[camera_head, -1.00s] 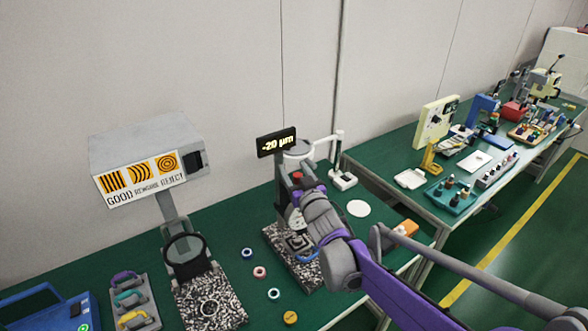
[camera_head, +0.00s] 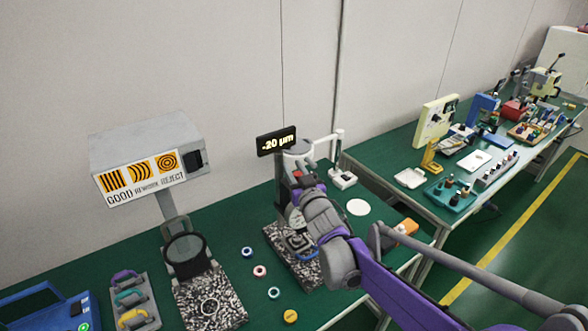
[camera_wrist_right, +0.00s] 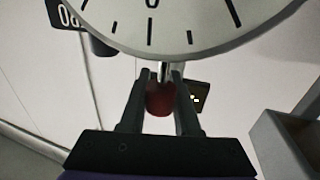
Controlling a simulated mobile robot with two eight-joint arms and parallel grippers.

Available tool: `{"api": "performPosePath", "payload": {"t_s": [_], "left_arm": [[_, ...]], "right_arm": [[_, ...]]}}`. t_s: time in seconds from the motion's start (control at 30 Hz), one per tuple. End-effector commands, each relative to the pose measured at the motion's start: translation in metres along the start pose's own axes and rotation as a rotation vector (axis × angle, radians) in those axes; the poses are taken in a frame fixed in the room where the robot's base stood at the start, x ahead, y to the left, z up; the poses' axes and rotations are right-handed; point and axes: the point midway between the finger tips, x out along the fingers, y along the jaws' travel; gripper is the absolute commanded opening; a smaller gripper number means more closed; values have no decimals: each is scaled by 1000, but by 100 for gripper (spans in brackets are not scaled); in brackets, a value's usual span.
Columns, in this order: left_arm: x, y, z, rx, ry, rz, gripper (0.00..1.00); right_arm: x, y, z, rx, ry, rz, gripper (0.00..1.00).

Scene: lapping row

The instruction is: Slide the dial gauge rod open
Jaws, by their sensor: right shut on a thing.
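The dial gauge stand (camera_head: 280,195) rises from a speckled stone base on the bench, partly hidden behind my right arm. In the right wrist view the gauge's white dial face (camera_wrist_right: 160,22) fills the top. A red knob (camera_wrist_right: 159,99) on a thin metal rod (camera_wrist_right: 163,70) sits between the fingers. My right gripper (camera_head: 300,181), also in the right wrist view (camera_wrist_right: 158,82), is shut on the red knob. A black display (camera_head: 277,141) beside the stand reads -20 µm. My left gripper is not in view.
Several small rings (camera_head: 260,271) lie on the green bench left of the stone base (camera_head: 308,273). A grey sign box (camera_head: 145,160) stands farther left. A white post stand (camera_head: 341,180) and white disc (camera_head: 358,207) lie to the right.

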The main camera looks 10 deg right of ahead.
Motion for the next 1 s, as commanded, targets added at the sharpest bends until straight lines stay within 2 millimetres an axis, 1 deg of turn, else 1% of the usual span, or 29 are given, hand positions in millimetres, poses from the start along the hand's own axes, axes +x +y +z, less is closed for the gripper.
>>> {"api": "performPosePath", "payload": {"t_s": [0.9,1.0], "left_arm": [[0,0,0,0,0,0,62],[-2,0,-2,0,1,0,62]], "right_arm": [[0,0,0,0,0,0,0],[0,0,-5,0,0,0,0]]}}
